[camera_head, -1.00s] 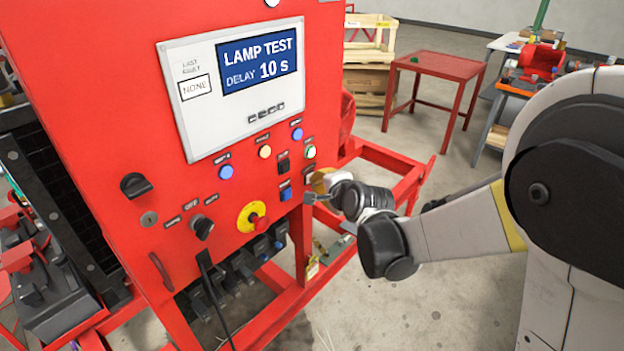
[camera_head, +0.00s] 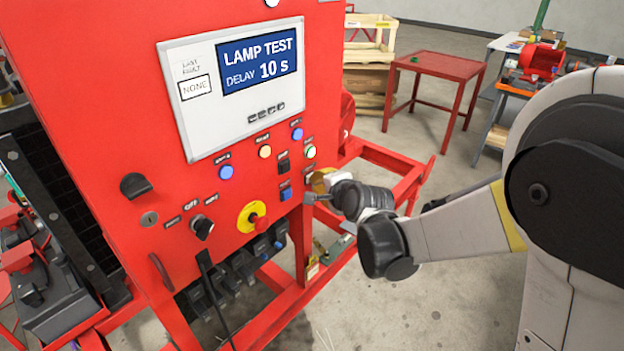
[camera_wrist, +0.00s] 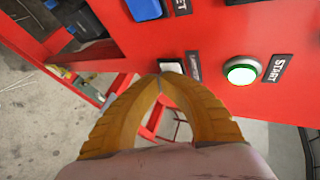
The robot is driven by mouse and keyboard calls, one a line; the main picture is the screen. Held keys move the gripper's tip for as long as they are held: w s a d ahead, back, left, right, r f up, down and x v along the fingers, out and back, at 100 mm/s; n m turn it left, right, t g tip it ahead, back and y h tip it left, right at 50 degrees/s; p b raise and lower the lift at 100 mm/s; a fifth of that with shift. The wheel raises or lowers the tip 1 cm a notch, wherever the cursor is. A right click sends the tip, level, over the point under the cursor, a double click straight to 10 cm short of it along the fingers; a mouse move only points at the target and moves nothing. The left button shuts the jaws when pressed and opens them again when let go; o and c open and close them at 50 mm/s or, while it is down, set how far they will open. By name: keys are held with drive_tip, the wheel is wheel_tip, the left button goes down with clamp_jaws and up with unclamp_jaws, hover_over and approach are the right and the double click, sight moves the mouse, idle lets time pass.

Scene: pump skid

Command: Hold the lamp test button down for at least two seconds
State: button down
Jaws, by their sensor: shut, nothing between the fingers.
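The red control panel (camera_head: 110,60) fills the left and middle of the head view. Its screen (camera_head: 258,60) reads "LAMP TEST DELAY 10 S". A pale, white-topped button (camera_wrist: 172,66) with a small dark label beside it sits right at my fingertips in the wrist view. I take it for the lamp test button, but I cannot read its label. My gripper (camera_wrist: 160,77) is shut and empty, its yellow fingertips together. The tips overlap the button's lower edge in the picture; contact or depression cannot be told. In the head view my gripper (camera_head: 318,182) hides that button.
A white START button with a green rim (camera_wrist: 241,70) is close to the right of my fingertips, and a blue button (camera_wrist: 146,8) is above. A red and yellow emergency stop (camera_head: 255,217) is lower on the panel. A red frame rail (camera_head: 385,160) runs behind my gripper.

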idle(0.4)
drive_tip(key=shift+s+d, duration=0.55)
drive_tip(key=shift+d, duration=0.15)
drive_tip(key=s+d, duration=0.1)
drive_tip(key=d, duration=0.1)
drive_tip(key=s+d, duration=0.2)
idle(0.3)
drive_tip(key=shift+b, duration=0.3)
